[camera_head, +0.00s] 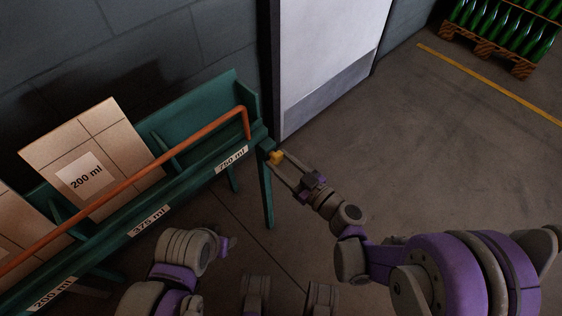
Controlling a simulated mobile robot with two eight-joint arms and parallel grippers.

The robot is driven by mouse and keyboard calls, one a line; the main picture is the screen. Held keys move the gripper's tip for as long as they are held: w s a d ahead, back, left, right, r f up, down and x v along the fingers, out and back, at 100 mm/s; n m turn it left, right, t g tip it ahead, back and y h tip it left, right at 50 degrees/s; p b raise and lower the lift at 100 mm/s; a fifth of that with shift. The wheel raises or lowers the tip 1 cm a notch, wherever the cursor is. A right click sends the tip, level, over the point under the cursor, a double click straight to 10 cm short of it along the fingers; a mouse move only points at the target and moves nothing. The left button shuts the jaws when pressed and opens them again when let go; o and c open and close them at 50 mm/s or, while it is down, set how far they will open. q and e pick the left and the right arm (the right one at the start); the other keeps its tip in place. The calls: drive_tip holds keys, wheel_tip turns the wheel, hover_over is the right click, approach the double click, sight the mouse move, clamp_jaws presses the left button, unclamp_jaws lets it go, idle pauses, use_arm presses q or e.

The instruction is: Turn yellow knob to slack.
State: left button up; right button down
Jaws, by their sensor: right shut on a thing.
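The yellow knob (276,157) is small and sits at the right end of the green rack (262,134), below the end of the orange rail. My right gripper (281,160) reaches it from the lower right, with its fingers shut on the knob. The knob is partly hidden by the fingers, and its turn position is too small to tell. My left arm is folded at the bottom centre, and its gripper (230,243) shows only in small part, apart from the rack.
The orange rail (150,172) runs along the rack front above the size labels. A carton marked 200 ml (92,150) leans in the rack; the 750 ml bay is empty. A white door (325,60) stands behind. A pallet of green bottles (500,45) is far right, with open floor between.

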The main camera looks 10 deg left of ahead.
drive_tip(key=shift+n, duration=1.4)
drive_tip(key=shift+c, duration=1.6)
unclamp_jaws()
drive_tip(key=p+v, duration=0.1)
drive_tip(key=v, duration=0.9)
drive_tip(key=shift+s+d, duration=0.25)
drive_tip(key=shift+d, duration=0.1)
